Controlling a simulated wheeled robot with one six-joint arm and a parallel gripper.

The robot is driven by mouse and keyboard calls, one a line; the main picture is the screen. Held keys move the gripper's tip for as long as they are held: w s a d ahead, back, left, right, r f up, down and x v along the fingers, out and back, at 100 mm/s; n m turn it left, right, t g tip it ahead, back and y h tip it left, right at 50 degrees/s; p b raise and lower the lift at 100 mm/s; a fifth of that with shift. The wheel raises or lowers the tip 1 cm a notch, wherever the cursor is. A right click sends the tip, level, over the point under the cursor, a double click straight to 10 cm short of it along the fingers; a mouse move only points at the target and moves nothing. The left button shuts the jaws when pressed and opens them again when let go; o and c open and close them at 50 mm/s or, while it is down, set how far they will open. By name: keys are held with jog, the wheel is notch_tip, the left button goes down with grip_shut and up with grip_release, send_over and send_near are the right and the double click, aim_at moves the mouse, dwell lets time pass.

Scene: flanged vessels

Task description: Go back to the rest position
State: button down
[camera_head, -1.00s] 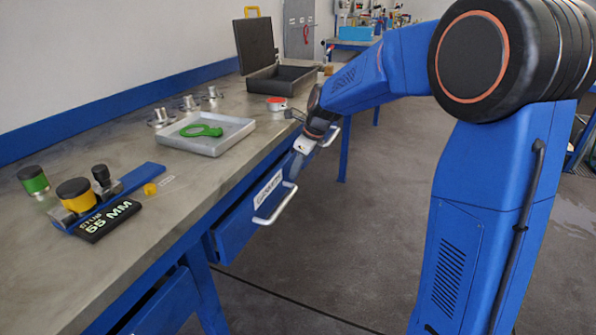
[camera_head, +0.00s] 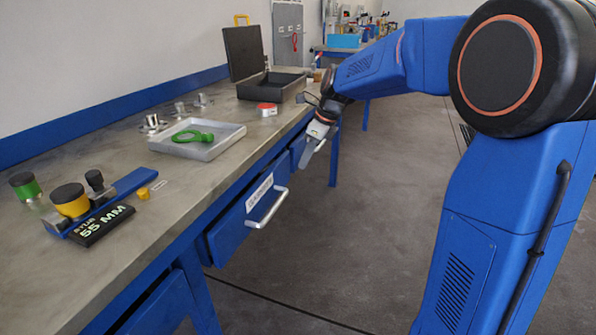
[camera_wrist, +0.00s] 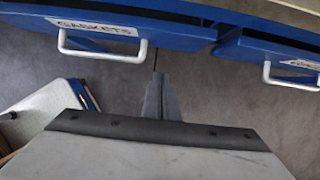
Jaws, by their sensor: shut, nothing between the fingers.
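My gripper (camera_head: 308,153) hangs in front of the bench edge, above the floor and to the right of a labelled drawer's handle. Its fingers look closed and hold nothing. In the wrist view my gripper (camera_wrist: 161,88) points at bare floor, just short of the drawer fronts. The blue drawer (camera_head: 228,232) with a white handle (camera_head: 268,208) stands slightly open in the head view. In the wrist view a drawer labelled GASKETS (camera_wrist: 180,40) and its white handle (camera_wrist: 103,53) lie apart from my fingers.
The workbench (camera_head: 170,235) carries a tray (camera_head: 222,143) with a green ring-shaped part (camera_head: 193,137), an open black case (camera_head: 268,85), a red-topped tin (camera_head: 267,109), small metal flanged parts and a 55 MM stub sign (camera_head: 103,224). Open floor lies right of the bench.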

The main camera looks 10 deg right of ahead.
jog(key=s+d+r+n+t+h, duration=0.1)
jog(key=s+d+r+n+h, duration=0.15)
jog(key=s+n, duration=1.45)
jog(key=s+d+f+n, duration=0.1)
jog(key=s+f+n, duration=0.1)
jog(key=s, duration=0.5)
jog(key=s+d+f+n, duration=0.1)
jog(key=s+f+n, duration=0.1)
jog(key=s, duration=0.5)
jog(key=s+d+f+n+t+h, duration=0.1)
jog(key=s+d+f+n, duration=0.1)
jog(key=s+n, duration=0.2)
jog(key=s, duration=0.3)
jog(key=shift+f, duration=0.35)
